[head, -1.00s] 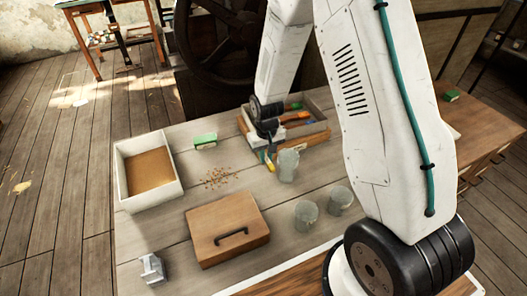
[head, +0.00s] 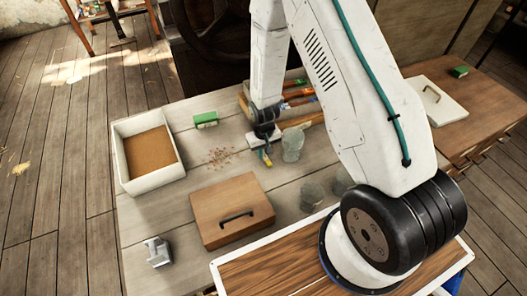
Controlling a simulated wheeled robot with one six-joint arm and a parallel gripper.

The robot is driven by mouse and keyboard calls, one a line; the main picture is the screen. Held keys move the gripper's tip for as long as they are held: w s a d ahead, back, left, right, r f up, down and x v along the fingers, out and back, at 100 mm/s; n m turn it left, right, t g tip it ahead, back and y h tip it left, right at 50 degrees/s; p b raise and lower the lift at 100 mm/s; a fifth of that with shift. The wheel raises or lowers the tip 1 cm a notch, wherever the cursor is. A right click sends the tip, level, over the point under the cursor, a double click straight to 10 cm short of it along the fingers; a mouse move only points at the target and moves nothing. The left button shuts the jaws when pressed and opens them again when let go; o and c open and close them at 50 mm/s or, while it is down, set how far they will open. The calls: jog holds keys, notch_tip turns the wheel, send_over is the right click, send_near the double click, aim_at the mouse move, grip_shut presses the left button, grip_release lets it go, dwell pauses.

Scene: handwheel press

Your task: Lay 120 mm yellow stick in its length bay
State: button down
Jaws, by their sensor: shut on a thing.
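My gripper (head: 264,149) is beyond the middle of the table, in front of the bay tray. It is shut on the yellow stick (head: 267,159), whose yellow end points down toward the tabletop. Most of the stick is hidden by the gripper, and I cannot tell whether its end touches the table. The wooden bay tray (head: 303,122) is at the back, with orange-red and blue sticks in it. My arm hides much of the tray, so the empty bay cannot be made out.
A cloudy jar (head: 292,144) stands close right of my gripper; two more stand nearer. A brown lidded box (head: 232,211), white sand box (head: 124,150), green brush (head: 205,119), crumbs (head: 221,157) and grey bracket (head: 158,252) are left. A white lid (head: 437,100) lies right.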

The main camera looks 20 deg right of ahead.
jog(key=shift+f, duration=0.15)
jog(key=c, duration=1.4)
grip_release()
